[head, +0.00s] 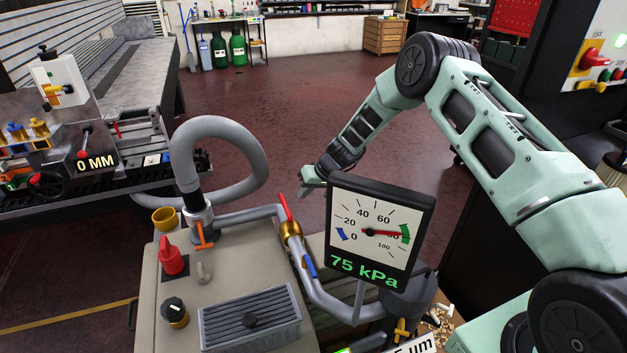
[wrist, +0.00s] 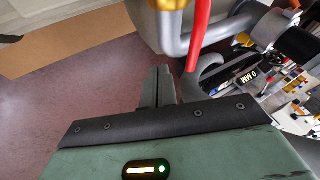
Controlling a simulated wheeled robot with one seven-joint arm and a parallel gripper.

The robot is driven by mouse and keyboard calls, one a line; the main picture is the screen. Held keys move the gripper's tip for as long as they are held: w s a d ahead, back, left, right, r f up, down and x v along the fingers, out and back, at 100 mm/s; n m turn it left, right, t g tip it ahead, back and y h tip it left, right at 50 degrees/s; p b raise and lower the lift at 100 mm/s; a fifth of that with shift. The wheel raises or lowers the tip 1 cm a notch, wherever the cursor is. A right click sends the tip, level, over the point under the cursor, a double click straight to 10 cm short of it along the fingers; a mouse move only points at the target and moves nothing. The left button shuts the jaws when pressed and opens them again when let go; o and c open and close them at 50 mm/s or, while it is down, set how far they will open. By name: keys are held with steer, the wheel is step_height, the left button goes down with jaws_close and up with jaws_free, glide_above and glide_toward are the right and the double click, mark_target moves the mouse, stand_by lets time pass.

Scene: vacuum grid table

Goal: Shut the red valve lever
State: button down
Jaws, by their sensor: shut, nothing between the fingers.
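The red valve lever (head: 286,207) rises tilted from a brass valve (head: 291,231) on the grey pipe, in the head view. My gripper (head: 303,184) is just to the right of the lever's upper end in the head view. In the wrist view its fingers (wrist: 160,78) are together and empty, to the left of the lever. I cannot tell whether they touch it. The gauge (head: 368,232) reads 75 kPa.
A blue handle (head: 309,267) sits lower on the same pipe. The gauge panel stands close in front of my wrist. A grey hose (head: 262,160) loops behind, and an orange handle (head: 203,237) and red knob (head: 171,258) stand left. Open floor lies beyond.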

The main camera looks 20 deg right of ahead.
mark_target(285, 207)
steer(key=shift+a+f+p, duration=0.15)
steer(key=shift+a+p, duration=0.2)
steer(key=shift+a, duration=1.45)
